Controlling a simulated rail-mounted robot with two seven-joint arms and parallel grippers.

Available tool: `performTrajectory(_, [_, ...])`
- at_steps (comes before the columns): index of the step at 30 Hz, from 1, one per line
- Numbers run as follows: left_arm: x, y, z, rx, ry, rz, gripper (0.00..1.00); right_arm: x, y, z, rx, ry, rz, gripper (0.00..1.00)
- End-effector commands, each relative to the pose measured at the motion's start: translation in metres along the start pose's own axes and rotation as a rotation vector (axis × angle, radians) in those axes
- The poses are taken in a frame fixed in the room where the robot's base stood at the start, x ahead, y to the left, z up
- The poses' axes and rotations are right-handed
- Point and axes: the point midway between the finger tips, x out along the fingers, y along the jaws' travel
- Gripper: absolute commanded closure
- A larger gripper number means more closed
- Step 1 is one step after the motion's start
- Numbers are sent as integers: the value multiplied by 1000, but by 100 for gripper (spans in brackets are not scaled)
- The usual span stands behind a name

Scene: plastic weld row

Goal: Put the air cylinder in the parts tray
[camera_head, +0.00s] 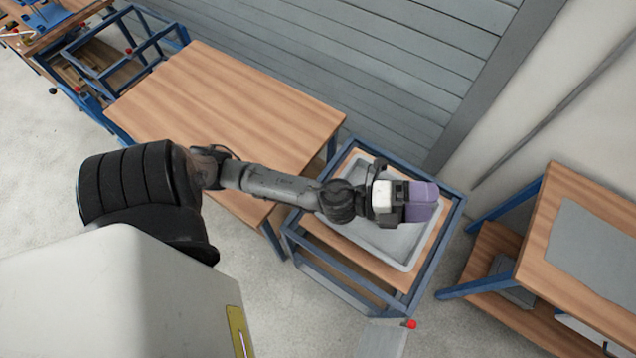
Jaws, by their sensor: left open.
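A grey rectangular tray (392,248), which looks like the parts tray, lies on a small blue-framed stand right of centre. My left arm reaches across from the left, and my left gripper (424,201), with purple finger parts, is above the tray. It is open, and I see nothing held in it. The gripper and wrist cover part of the tray. I cannot make out the air cylinder; the visible part of the tray floor looks bare. My right gripper is not in view.
A bare wooden table (225,105) stands left of the tray stand. Another wooden bench (550,215) with a grey mat (598,240) and a lower shelf is at right. A grey slatted wall (345,60) closes off the back. Blue frames (105,60) stand at upper left.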

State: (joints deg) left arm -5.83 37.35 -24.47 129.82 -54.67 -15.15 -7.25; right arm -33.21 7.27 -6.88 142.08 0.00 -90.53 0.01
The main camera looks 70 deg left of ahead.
Motion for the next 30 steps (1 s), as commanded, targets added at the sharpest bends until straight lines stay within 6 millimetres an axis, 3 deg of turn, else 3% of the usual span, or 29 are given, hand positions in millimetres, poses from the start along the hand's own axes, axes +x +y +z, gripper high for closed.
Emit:
performTrajectory(3, [-30, 28, 26, -371, -366, 103, 11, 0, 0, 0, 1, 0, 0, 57])
performTrajectory(7, [-84, 75, 35, -724, -733, 286, 11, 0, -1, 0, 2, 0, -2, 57])
performTrajectory(12, [-160, 123, 5, -1067, -1091, 564, 11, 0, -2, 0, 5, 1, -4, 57])
performTrajectory(16, [-202, 138, -25, -1230, -1258, 746, 11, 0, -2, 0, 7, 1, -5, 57])
performTrajectory(21, [-232, 143, -51, -1333, -1363, 889, 11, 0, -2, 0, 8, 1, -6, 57])
performTrajectory(30, [-239, 144, -58, -1358, -1388, 929, 11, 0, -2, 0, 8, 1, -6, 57])
